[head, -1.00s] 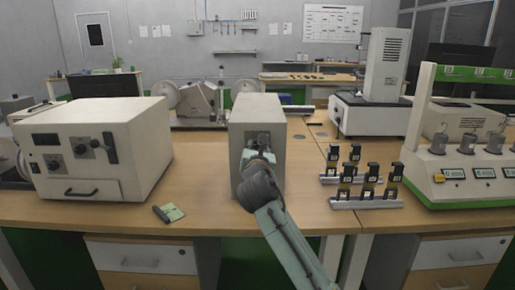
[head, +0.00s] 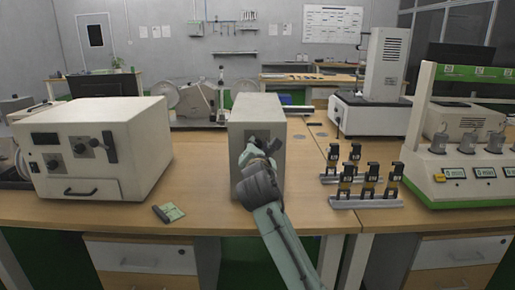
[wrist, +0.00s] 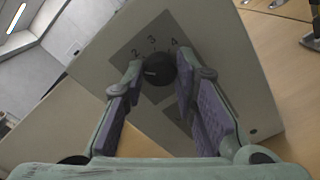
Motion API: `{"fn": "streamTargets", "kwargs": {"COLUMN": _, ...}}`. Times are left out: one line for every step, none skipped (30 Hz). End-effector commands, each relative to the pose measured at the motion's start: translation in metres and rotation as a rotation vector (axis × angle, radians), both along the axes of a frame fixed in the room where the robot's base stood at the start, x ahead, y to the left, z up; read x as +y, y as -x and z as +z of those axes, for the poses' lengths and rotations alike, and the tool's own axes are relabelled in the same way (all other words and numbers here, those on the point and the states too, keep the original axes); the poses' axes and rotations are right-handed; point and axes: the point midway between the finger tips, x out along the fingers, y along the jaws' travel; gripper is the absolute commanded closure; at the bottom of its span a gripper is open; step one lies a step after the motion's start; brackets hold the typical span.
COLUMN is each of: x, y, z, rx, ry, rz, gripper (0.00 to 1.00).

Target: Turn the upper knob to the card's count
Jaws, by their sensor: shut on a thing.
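A grey box (head: 258,108) stands on the bench in front of me. In the wrist view its face (wrist: 225,75) carries a round black upper knob (wrist: 159,68) with a pale pointer mark, on a dark dial plate numbered 2, 3 and 4. The mark points left, toward the left finger, which covers that part of the dial. My gripper (wrist: 160,80) is shut on the upper knob, one finger on each side; it also shows in the head view (head: 257,146), where it hides the knob. A second dark plate (wrist: 176,116) below is partly hidden. A green card (head: 173,212) lies on the bench; its count is too small to read.
A dark small object (head: 160,214) lies beside the card. A cream instrument (head: 95,145) with knobs stands at left. Racks of dark-topped pieces (head: 366,200) and a green-framed device (head: 460,160) stand at right.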

Motion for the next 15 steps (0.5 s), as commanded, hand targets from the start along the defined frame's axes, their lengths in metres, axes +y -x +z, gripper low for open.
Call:
{"fn": "streamTargets", "kwargs": {"x": 0.0008, "y": 0.0000, "z": -0.0009, "rx": 0.002, "ry": -0.047, "rz": 0.001, "gripper": 1.00}}
{"fn": "streamTargets", "kwargs": {"x": 0.0010, "y": 0.0000, "z": -0.0010, "rx": 0.001, "ry": -0.076, "rz": 0.002, "gripper": 1.00}}
{"fn": "streamTargets", "kwargs": {"x": 0.0010, "y": 0.0000, "z": -0.0007, "rx": 0.001, "ry": -0.114, "rz": 0.002, "gripper": 1.00}}
{"fn": "streamTargets", "kwargs": {"x": 0.0007, "y": 0.0000, "z": -0.0009, "rx": 0.002, "ry": -0.142, "rz": 0.001, "gripper": 1.00}}
{"fn": "streamTargets", "kwargs": {"x": 0.0007, "y": 0.0000, "z": -0.0011, "rx": 0.002, "ry": -0.170, "rz": 0.001, "gripper": 1.00}}
{"fn": "streamTargets", "kwargs": {"x": 0.0007, "y": 0.0000, "z": -0.0012, "rx": 0.002, "ry": -0.209, "rz": 0.001, "gripper": 1.00}}
{"fn": "streamTargets", "kwargs": {"x": 0.0007, "y": 0.0000, "z": -0.0011, "rx": 0.002, "ry": -0.238, "rz": 0.001, "gripper": 1.00}}
{"fn": "streamTargets", "kwargs": {"x": 0.0009, "y": 0.0000, "z": -0.0011, "rx": 0.002, "ry": -0.266, "rz": 0.001, "gripper": 1.00}}
{"fn": "streamTargets", "kwargs": {"x": 0.0007, "y": 0.0000, "z": -0.0010, "rx": 0.002, "ry": -0.303, "rz": 0.001, "gripper": 1.00}}
{"fn": "streamTargets", "kwargs": {"x": 0.0003, "y": 0.0000, "z": -0.0009, "rx": 0.002, "ry": -0.332, "rz": 0.000, "gripper": 1.00}}
{"fn": "streamTargets", "kwargs": {"x": 0.0005, "y": 0.0000, "z": -0.0009, "rx": 0.002, "ry": -0.361, "rz": 0.000, "gripper": 1.00}}
{"fn": "streamTargets", "kwargs": {"x": 0.0009, "y": 0.0000, "z": -0.0012, "rx": 0.002, "ry": -0.399, "rz": 0.001, "gripper": 1.00}}
{"fn": "streamTargets", "kwargs": {"x": 0.0004, "y": 0.0000, "z": -0.0012, "rx": 0.002, "ry": -0.427, "rz": 0.001, "gripper": 1.00}}
{"fn": "streamTargets", "kwargs": {"x": 0.0001, "y": 0.0000, "z": -0.0012, "rx": 0.002, "ry": -0.456, "rz": 0.000, "gripper": 1.00}}
{"fn": "streamTargets", "kwargs": {"x": 0.0006, "y": 0.0000, "z": -0.0012, "rx": 0.002, "ry": -0.494, "rz": 0.001, "gripper": 1.00}}
